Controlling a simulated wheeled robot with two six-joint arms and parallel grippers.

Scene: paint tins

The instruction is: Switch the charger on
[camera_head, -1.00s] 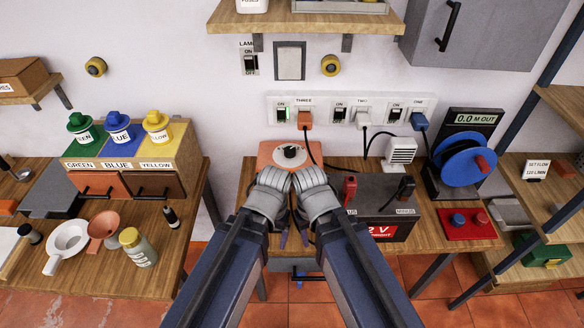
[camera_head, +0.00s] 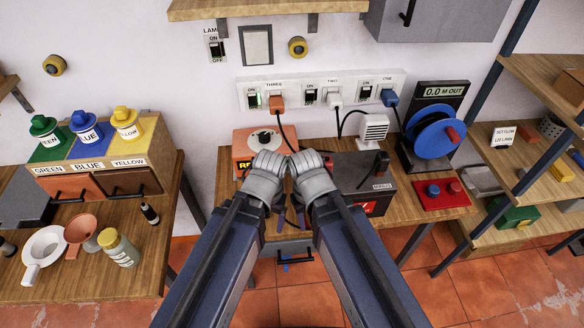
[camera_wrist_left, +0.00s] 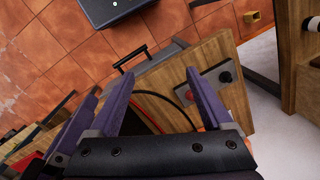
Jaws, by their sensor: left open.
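The charger is an orange-red box (camera_head: 245,140) with a round dark knob on a white dial (camera_head: 264,138), standing at the back left of the middle bench. The knob's exact setting is too small to read. My left gripper (camera_head: 281,221) hangs in front of the charger, apart from it; its open, empty purple fingers show in the left wrist view (camera_wrist_left: 143,84). My right gripper (camera_head: 302,220) is close beside it, mostly hidden by its wrist. A dark battery (camera_head: 372,188) stands right of the charger, partly behind my right arm.
A wall socket strip (camera_head: 320,90) holds an orange plug (camera_head: 277,101) at THREE, beside a green-lit switch. A white heater-like box (camera_head: 373,130), blue reel (camera_head: 436,130) and red board (camera_head: 442,194) stand to the right. The left bench carries paint dispensers (camera_head: 88,150).

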